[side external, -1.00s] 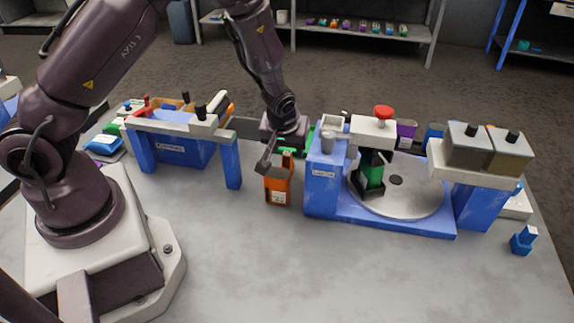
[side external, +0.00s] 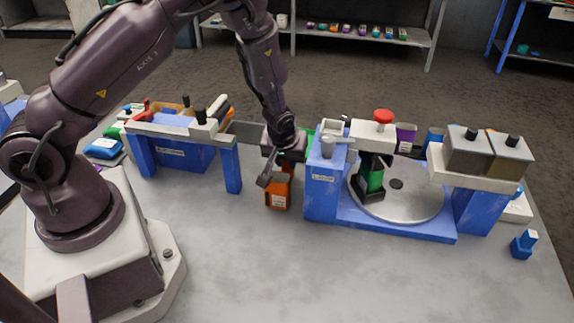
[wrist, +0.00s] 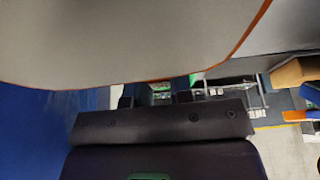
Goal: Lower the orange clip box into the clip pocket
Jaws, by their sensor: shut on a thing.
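The orange clip box (side external: 279,195) is upright beside the left end of the blue station, with a pale label on its front. My gripper (side external: 275,172) is at the top of the box, shut on it and covering its upper part. I cannot tell whether the box's base touches the table. In the wrist view, the dark gripper body (wrist: 160,130) fills the bottom, and a large pale surface with an orange edge (wrist: 110,40) fills the top; the grip itself is hidden there. I cannot make out the clip pocket for certain.
The blue station (side external: 322,190) stands close right of the box, with a round grey turntable (side external: 415,203) and a red knob (side external: 383,116). A blue-legged stand (side external: 232,170) is to the left. A small blue block (side external: 522,244) lies far right. The front table is clear.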

